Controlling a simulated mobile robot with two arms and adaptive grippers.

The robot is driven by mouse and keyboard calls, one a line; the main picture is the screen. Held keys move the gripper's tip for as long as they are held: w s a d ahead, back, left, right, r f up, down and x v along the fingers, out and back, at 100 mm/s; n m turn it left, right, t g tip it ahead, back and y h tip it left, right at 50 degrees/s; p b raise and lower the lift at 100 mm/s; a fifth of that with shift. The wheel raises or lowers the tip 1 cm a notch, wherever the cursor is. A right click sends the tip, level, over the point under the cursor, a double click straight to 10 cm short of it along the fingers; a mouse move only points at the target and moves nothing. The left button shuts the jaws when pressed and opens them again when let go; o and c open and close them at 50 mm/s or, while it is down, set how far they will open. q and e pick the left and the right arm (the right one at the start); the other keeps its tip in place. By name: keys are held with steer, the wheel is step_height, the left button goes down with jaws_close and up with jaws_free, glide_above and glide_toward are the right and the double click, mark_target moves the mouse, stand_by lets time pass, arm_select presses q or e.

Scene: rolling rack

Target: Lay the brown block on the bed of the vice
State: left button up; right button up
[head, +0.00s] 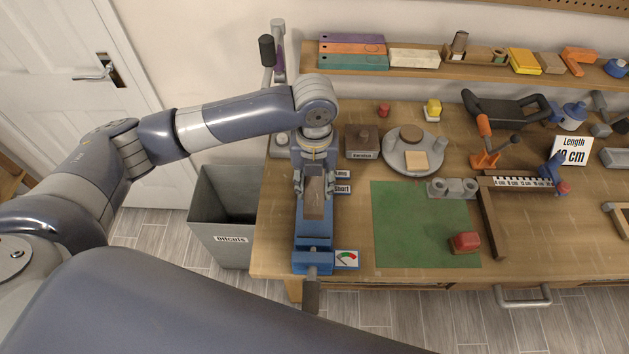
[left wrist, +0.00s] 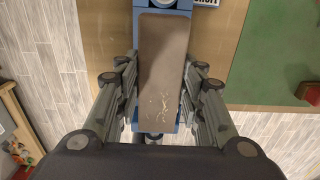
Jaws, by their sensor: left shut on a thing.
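The brown block (head: 315,205) is long, with pale scratch marks on its top. My left gripper (head: 315,186) is shut on it, with a finger along each long side. In the left wrist view the block (left wrist: 162,65) lies lengthwise between the fingers (left wrist: 160,95). The blue vice (head: 314,256) stands at the left end of the bench, directly below the block, its handle towards the front edge. The block lines up with the vice's length and hides most of the bed. I cannot tell whether it touches the bed. My right gripper is out of view.
Long and Short labels (head: 342,188) and a gauge card (head: 346,259) sit right of the vice. A grey offcuts bin (head: 223,239) stands left of the bench.

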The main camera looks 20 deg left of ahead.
arm_select(q)
steer(key=shift+r+p, duration=0.2)
steer(key=shift+p, duration=0.4)
step_height(320, 180, down, 6)
steer(key=b, duration=0.3)
steer(key=shift+f, duration=0.25)
steer(key=shift+f+b, duration=0.5)
steer(key=shift+f, duration=0.35)
steer(key=shift+f, duration=0.6)
steer(key=o, duration=1.2)
steer(key=shift+c, duration=0.2)
